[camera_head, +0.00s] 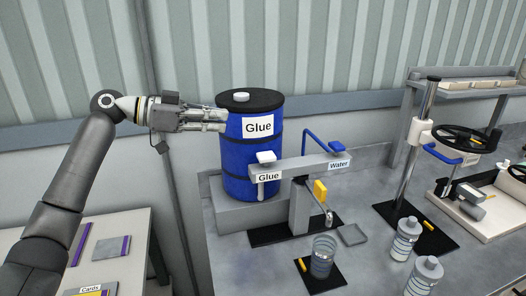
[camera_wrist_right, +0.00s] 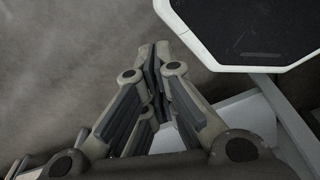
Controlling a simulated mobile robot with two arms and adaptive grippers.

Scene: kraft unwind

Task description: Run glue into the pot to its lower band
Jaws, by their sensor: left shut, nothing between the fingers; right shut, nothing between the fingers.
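The blue drum (camera_head: 240,158) labelled Glue stands on a grey block at the back of the bench. A grey tap stand (camera_head: 301,208) in front of it has a Glue lever (camera_head: 266,157), a blue Water lever (camera_head: 318,141) and a yellow part. A clear pot (camera_head: 322,256) with bands stands on a black mat below the spout (camera_head: 328,217). My left gripper (camera_head: 226,121) is shut and empty beside the drum's upper left side; whether it touches is unclear. My right gripper (camera_wrist_right: 158,60) is shut and empty in the right wrist view, away from the task's objects.
A post with a black handwheel (camera_head: 465,139) stands further right. A side table (camera_head: 120,240) with cards is at the left. A dark panel with a white rim (camera_wrist_right: 245,30) is near my right gripper.

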